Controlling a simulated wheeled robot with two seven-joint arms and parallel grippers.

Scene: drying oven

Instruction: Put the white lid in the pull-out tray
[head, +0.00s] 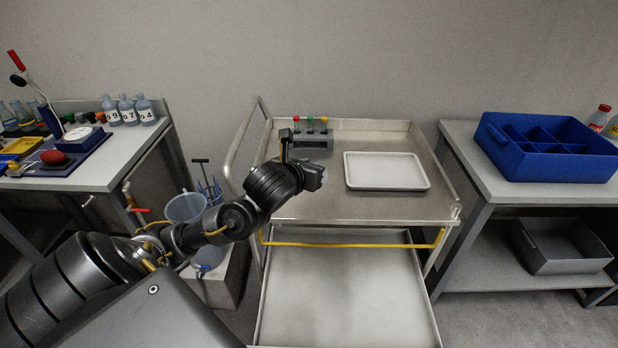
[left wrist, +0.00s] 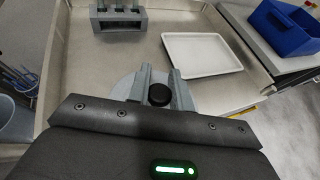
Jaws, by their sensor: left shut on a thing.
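The white lid (left wrist: 123,88), a pale grey-white disc with a black knob (left wrist: 159,95), shows in the left wrist view between and under the fingers. My left gripper (left wrist: 160,73) is shut on its knob. In the head view my left gripper (head: 313,177) is over the left part of the metal cart top, and the lid is hidden behind the arm. The pull-out tray (head: 340,295), wide, shallow and empty, extends from the cart below a yellow bar (head: 350,245). My right gripper is not in view.
On the cart top (head: 330,208) stand a white rectangular tray (head: 387,187) and a grey rack (head: 310,142) with colour-capped tubes. A side table (head: 490,165) at right holds a blue divided bin (head: 545,165). A bench with bottles (head: 128,110) stands at left.

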